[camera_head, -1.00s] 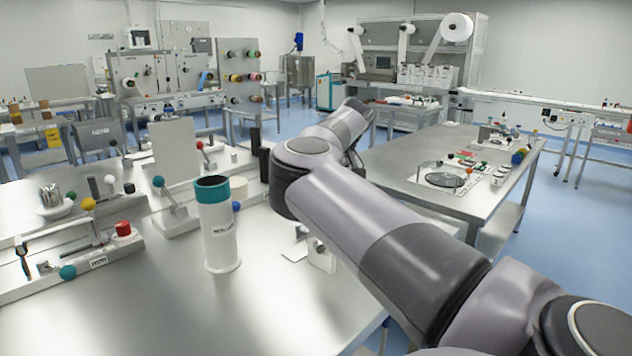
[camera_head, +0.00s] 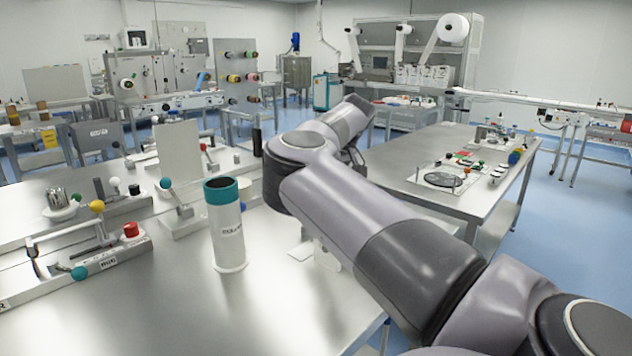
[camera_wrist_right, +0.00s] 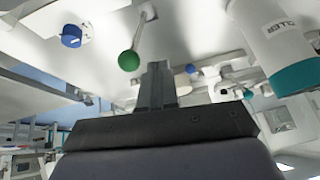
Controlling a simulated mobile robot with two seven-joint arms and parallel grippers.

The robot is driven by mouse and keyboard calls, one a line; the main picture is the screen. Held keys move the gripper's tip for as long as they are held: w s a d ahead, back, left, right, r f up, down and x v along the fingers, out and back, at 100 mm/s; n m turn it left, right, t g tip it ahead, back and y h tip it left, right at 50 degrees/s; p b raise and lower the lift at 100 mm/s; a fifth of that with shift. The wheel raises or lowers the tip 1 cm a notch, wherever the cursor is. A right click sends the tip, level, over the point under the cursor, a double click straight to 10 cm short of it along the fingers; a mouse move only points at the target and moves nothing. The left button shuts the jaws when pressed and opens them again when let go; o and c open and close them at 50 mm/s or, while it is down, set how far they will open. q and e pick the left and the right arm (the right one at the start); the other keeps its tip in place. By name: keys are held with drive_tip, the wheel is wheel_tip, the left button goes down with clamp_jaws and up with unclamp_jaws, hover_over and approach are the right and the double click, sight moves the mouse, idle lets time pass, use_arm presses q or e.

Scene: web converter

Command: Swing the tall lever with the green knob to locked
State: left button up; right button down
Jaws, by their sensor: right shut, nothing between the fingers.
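In the right wrist view, a lever with a green knob (camera_wrist_right: 129,60) on a thin metal rod shows just left of the fingertips. Its rod runs up to a pale base at the top edge. My right gripper (camera_wrist_right: 157,70) is shut and empty, with its fingers beside the knob; a small gap shows between them in the picture. In the head view my right arm crosses the bench, and its gripper and the green knob cannot be made out there. My left gripper is in neither view.
A white canister with a teal rim (camera_head: 226,225) stands left of my arm and also shows in the wrist view (camera_wrist_right: 275,45). A teal-knobbed lever (camera_head: 167,184) stands behind it. A blue knob (camera_wrist_right: 71,36) lies left of the green one.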

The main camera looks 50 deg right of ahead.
drive_tip(key=d+v, duration=0.1)
drive_tip(key=v, duration=0.9)
drive_tip(key=shift+b, duration=0.35)
drive_tip(key=shift+s, duration=0.1)
